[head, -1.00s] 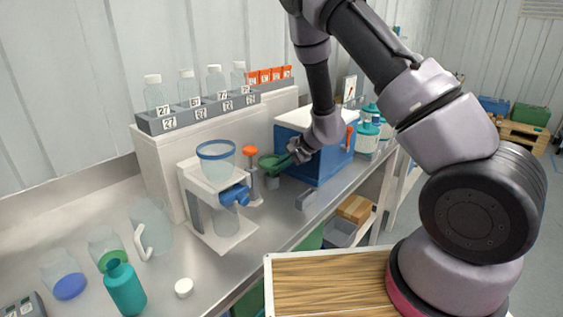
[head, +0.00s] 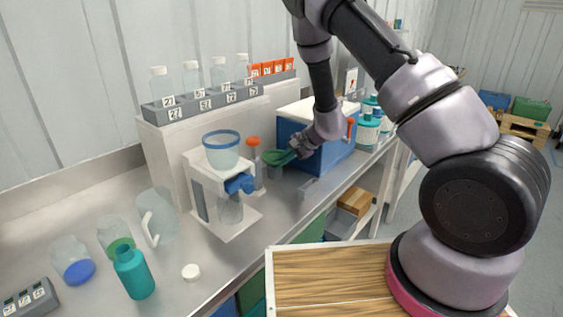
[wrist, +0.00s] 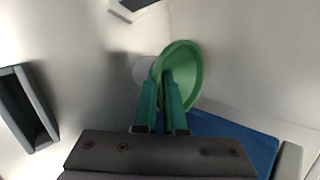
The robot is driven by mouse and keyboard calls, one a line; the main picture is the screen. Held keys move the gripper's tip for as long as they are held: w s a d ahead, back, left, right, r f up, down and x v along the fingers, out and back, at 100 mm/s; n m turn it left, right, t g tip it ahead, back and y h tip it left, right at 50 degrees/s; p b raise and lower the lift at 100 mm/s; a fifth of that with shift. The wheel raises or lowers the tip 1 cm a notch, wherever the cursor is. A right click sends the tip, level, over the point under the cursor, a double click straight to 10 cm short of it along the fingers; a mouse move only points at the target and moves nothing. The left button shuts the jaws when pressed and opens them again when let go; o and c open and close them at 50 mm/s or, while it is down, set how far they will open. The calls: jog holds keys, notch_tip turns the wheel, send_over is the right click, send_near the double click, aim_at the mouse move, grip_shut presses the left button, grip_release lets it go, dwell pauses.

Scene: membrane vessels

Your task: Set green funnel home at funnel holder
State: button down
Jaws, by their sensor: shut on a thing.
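My gripper (head: 293,151) is shut on the green funnel (head: 277,157), with its wide mouth facing up. In the wrist view the two green fingers (wrist: 171,98) meet at the funnel (wrist: 185,72), which shows as a round green dish. A short grey cylinder (head: 275,173) is just below the funnel in the head view. A pale round shape (wrist: 144,70) shows beside the funnel in the wrist view. I cannot tell whether this is the funnel holder, or whether the funnel touches it. The funnel's lower part is hidden.
A blue box with a white lid (head: 325,160) stands right behind my gripper. An orange-topped post (head: 254,143) and a white stand with a clear vessel (head: 221,152) are left of the funnel. A grey open bracket (head: 314,187) lies near the bench edge. Bottles stand at the left.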

jog(key=shift+s+f, duration=0.1)
jog(key=shift+f, duration=0.15)
jog(key=c, duration=0.9)
grip_release()
jog(key=shift+s+f, duration=0.1)
jog(key=v, duration=1.1)
jog(key=shift+w+a+r, duration=0.1)
jog(key=shift+w+r, duration=0.15)
jog(key=shift+w, duration=0.05)
